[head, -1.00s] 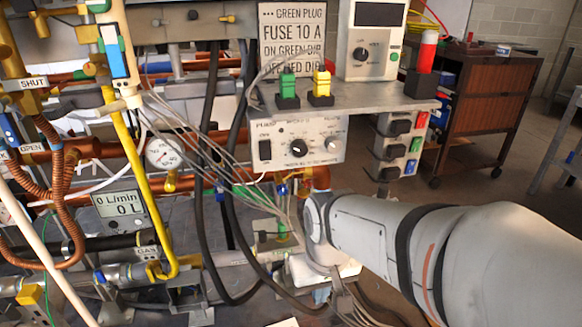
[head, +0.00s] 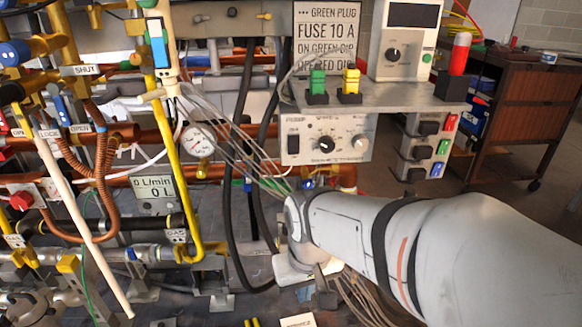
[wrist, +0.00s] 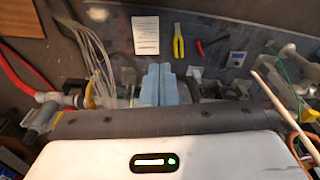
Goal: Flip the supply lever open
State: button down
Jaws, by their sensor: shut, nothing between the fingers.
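A blue lever (head: 62,110) stands at the left of the pipework in the head view, among plates marked SHUT (head: 83,70), LOCK (head: 48,133) and OPEN (head: 79,128). I cannot tell for sure that it is the supply lever, as no supply label is readable. My gripper (wrist: 158,70) shows in the wrist view as two blue fingers shut together, with nothing between them. In the head view my arm reaches in from the lower right, its end low and well to the right of the blue lever. The fingers are not clear there.
A yellow gas pipe (head: 178,150), a leaning pale rod (head: 88,225) and black hoses (head: 237,170) lie between my arm and the lever. The pump control box (head: 325,138) is above my wrist. Pliers (wrist: 178,44) and a paper sheet (wrist: 146,35) lie on the bench.

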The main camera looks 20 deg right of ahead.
jog(key=shift+a, duration=0.15)
jog(key=w+a+f+m+y, duration=0.3)
jog(key=w+m+y, duration=0.4)
jog(key=m, duration=0.3)
jog(key=w+d+m+t+y, duration=0.2)
jog(key=w+d+m+t, duration=0.4)
jog(key=w+m, duration=0.3)
jog(key=w+d+f+m+t+h, duration=0.2)
jog(key=w+d+m+t, duration=0.1)
jog(key=d+m, duration=0.3)
jog(key=w+d+f+m+t+h, duration=0.2)
jog(key=w+d+m+t, duration=0.15)
jog(key=d, duration=0.55)
jog(key=s+d+f+m+h, duration=0.1)
jog(key=d+f+m+h, duration=0.1)
jog(key=d+m+h, duration=0.2)
jog(key=s+d+f+m+h+p, duration=0.1)
jog(key=s+d+f+m+h, duration=0.1)
jog(key=d+m, duration=0.4)
jog(key=d+f+h, duration=0.1)
jog(key=d+h, duration=0.1)
jog(key=d, duration=0.3)
jog(key=shift+s+d, duration=0.25)
jog(key=shift+d, duration=0.05)
jog(key=shift+f, duration=0.1)
